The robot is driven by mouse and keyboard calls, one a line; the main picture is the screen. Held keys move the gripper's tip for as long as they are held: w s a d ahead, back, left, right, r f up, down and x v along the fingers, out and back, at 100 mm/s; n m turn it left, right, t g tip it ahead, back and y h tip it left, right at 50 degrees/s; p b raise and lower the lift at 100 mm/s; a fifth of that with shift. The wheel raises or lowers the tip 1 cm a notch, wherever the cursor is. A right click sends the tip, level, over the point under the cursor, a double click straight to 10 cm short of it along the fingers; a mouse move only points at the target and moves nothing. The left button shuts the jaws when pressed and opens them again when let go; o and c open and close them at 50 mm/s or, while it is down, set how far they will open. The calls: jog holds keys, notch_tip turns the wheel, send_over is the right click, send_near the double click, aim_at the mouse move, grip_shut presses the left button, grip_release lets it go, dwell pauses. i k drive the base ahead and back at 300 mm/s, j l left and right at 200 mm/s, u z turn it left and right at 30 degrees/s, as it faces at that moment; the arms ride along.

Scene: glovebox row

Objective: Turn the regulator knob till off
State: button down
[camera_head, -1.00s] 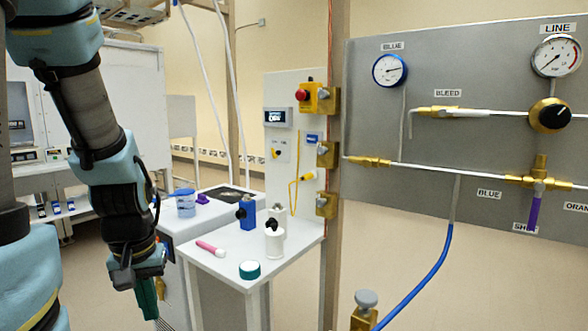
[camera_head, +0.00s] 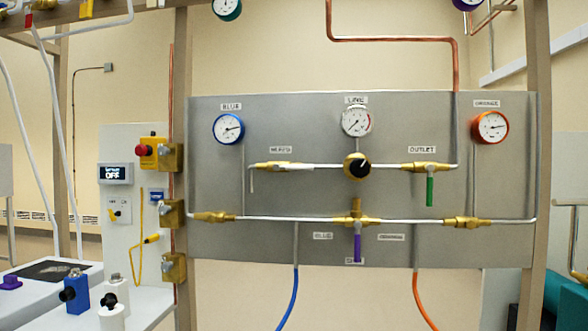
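The regulator knob (camera_head: 357,166) is a black round knob with a white pointer mark on a brass body, at the middle of the grey panel (camera_head: 300,112). Its mark points to the upper right. The LINE gauge (camera_head: 356,121) is right above it. A purple-handled valve (camera_head: 357,246) hangs below it. My gripper is not in view now, so its state and its distance from the knob are hidden.
The blue gauge (camera_head: 229,128) is left and the orange gauge (camera_head: 490,127) right on the panel. A green-handled outlet valve (camera_head: 430,190) is right of the knob. Blue (camera_head: 289,300) and orange (camera_head: 424,302) hoses hang below. A white table (camera_head: 150,306) stands lower left.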

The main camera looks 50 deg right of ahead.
aim_at(359, 167)
jog(key=z, duration=1.9)
